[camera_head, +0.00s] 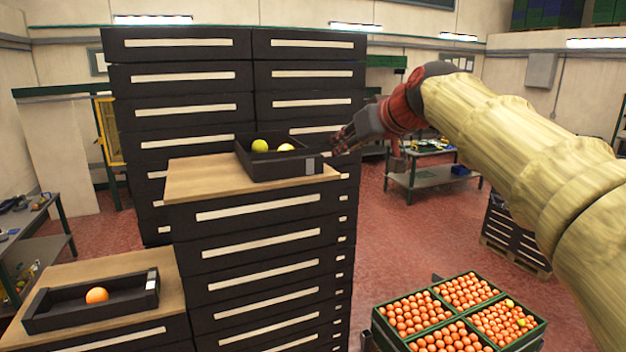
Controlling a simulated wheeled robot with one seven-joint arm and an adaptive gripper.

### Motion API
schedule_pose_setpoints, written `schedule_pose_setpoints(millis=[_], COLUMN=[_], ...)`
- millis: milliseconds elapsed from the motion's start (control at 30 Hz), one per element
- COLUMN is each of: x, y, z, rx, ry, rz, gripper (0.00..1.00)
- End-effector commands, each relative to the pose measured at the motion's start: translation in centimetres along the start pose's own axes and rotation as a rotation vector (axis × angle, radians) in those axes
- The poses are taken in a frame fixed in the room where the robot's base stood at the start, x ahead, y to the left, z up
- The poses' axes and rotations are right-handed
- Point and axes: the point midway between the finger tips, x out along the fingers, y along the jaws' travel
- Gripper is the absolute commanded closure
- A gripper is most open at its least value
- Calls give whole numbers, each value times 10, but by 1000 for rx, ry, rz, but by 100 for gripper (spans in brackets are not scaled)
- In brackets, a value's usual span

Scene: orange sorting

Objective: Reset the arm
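My gripper (343,140) is at the end of my arm, which reaches in from the right. It is beside the right end of a black tray (308,167) on the taller cabinet's wooden top. A green-yellow fruit (260,146) and a yellow fruit (286,147) lie in that tray. The gripper is dark and small against the drawers, so its finger opening is unclear. A second black tray (50,321) at the lower left holds one orange (97,295). Green crates (381,325) full of oranges stand at the lower right, with a yellowish fruit among them.
Tall dark drawer cabinets (180,94) stand behind the upper tray. The taller wooden top (200,183) and lower wooden top (150,270) have bare areas. A metal workbench (432,177) stands farther back. Red floor (400,235) is open between the cabinet and crates.

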Motion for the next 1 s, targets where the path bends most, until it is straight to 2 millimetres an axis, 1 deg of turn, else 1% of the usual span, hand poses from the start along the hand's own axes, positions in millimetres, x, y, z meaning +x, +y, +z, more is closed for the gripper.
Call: schedule_pose_setpoints(millis=[67, 267, 367, 467, 567, 667, 767, 800, 867, 900, 967, 1000], x=[0, 13, 20, 24, 26, 25, 19, 16, 9, 4, -3, -9], y=[0, 6, 8, 9, 10, 9, 7, 6, 4, 2, 0, -2], z=[2, 34, 56, 83, 117, 159, 216, 243, 285, 314, 355, 382], rx=[40, 100, 124, 151, 178, 206, 234, 247, 263, 272, 284, 291], ry=[-5, -73, -115, -164, -217, -272, -337, -366, -408, -434, -470, -491], rz=[1, 15, 23, 34, 49, 67, 93, 105, 125, 139, 159, 171], gripper=[76, 76, 76, 76, 76, 76, 76, 76, 76, 76, 76, 76])
